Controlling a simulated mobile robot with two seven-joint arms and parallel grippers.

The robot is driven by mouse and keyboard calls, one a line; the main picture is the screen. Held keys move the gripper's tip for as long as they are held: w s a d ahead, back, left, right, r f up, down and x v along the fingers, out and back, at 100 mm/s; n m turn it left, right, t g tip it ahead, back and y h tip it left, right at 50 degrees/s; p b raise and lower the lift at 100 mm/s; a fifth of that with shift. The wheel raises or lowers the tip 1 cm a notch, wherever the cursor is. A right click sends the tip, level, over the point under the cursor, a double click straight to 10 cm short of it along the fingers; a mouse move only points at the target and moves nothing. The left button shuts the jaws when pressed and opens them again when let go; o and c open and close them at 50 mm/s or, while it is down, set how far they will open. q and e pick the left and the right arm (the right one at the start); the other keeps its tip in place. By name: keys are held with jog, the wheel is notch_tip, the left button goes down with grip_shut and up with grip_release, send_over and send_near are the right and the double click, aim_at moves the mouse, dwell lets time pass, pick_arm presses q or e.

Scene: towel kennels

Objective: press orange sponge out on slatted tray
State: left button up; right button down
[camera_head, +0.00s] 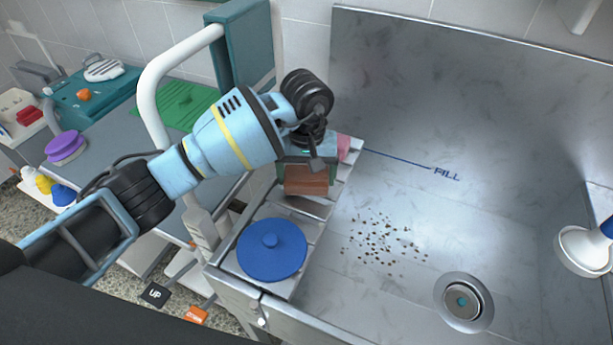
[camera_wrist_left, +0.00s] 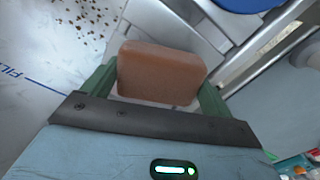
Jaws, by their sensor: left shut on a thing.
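The orange sponge (camera_head: 306,181), a brownish-orange block, is between the green fingers of my left gripper (camera_head: 305,172). It also shows in the left wrist view (camera_wrist_left: 160,73), where a finger stands at each side of it and my left gripper (camera_wrist_left: 157,90) is shut on it. The slatted tray (camera_head: 313,231) is a pale metal rack along the left side of the steel basin. The sponge is over its middle part; whether it touches the slats I cannot tell. The tray shows behind the sponge in the left wrist view (camera_wrist_left: 150,20). My right gripper is not in view.
A blue round lid with a knob (camera_head: 271,250) lies on the near end of the tray. A pink item (camera_head: 344,147) is at its far end, partly hidden. The steel basin (camera_head: 400,190) has scattered brown crumbs (camera_head: 381,238) and a drain (camera_head: 463,302). A white pipe (camera_head: 151,90) rises behind my arm.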

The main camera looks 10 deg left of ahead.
aim_at(306, 173)
pick_arm(q)
jog(key=shift+f, duration=0.15)
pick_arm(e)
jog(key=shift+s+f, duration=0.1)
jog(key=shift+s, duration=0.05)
pick_arm(q)
jog(key=shift+f, duration=0.45)
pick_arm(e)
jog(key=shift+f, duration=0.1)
pick_arm(q)
jog(key=shift+s+f+b, duration=0.15)
jog(key=shift+f+b, duration=0.15)
jog(key=shift+b, duration=0.05)
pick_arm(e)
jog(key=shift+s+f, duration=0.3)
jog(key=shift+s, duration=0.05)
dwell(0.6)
pick_arm(q)
jog(key=shift+r+p, duration=0.4)
jog(key=shift+r, duration=0.75)
jog(key=shift+w+r+p, duration=0.2)
jog(key=shift+r+p, duration=0.2)
jog(key=shift+r, duration=2.15)
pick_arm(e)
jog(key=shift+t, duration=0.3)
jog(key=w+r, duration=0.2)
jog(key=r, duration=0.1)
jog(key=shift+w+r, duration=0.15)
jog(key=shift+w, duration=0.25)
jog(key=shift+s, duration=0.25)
